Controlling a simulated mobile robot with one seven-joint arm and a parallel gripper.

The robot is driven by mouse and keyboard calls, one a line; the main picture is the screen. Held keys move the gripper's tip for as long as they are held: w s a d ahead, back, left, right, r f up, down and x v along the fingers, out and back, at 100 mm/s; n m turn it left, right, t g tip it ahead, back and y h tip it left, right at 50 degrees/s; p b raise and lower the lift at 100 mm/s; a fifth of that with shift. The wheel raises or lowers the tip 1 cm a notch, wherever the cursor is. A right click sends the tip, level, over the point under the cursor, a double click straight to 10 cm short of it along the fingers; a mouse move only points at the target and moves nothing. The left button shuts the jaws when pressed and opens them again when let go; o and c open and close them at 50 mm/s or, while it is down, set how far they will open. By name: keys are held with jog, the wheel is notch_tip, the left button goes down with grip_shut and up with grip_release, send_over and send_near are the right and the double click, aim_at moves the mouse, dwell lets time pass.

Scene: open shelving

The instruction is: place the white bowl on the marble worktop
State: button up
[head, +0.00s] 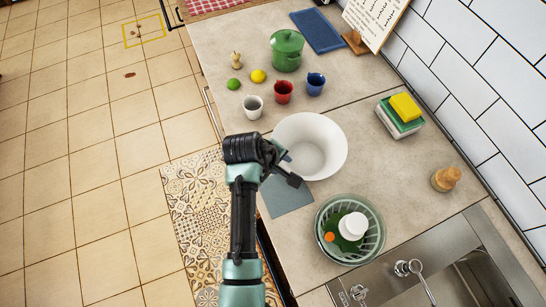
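The white bowl (318,142) is upright and empty in the middle of the head view, over the beige marble worktop (365,155). I cannot tell whether its base touches the worktop. My gripper (290,168) is at the bowl's near left rim. Its two fingertips stand apart, one over the rim and one by the outer side, so it looks open. The arm hides part of the bowl's left edge.
A grey square (287,198) lies by the bowl. A basket (376,250) with items stands near the sink (480,280). A white cup (253,106), red cup (283,92), blue cup (315,84) and green pot (287,50) stand behind. A sponge (405,107) and wooden stopper (446,179) are right.

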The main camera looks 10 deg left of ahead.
jog(key=v, duration=0.9)
jog(key=w+d+r+m+t+y, duration=0.15)
jog(key=w+r+t, duration=0.25)
jog(key=r, duration=0.7)
jog(key=w+r+m+t, duration=0.3)
jog(key=w+r+t, duration=0.1)
jog(key=r, duration=0.7)
jog(key=w+d+r+m+t+y, duration=0.15)
jog(key=w+r+t, duration=0.25)
jog(key=r, duration=0.7)
jog(key=s+d+r+m+t, duration=0.2)
jog(key=s+r+t, duration=0.3)
jog(key=r, duration=0.8)
jog(key=s+d+r+m+t, duration=0.2)
jog(key=s+r+t, duration=0.4)
jog(key=s+r, duration=0.5)
notch_tip(320, 180, up, 4)
jog(key=shift+d+f+m, duration=0.15)
jog(key=shift+d+m, duration=0.25)
jog(key=shift+m, duration=0.5)
jog(key=shift+w+d, duration=0.1)
jog(key=shift+d, duration=0.05)
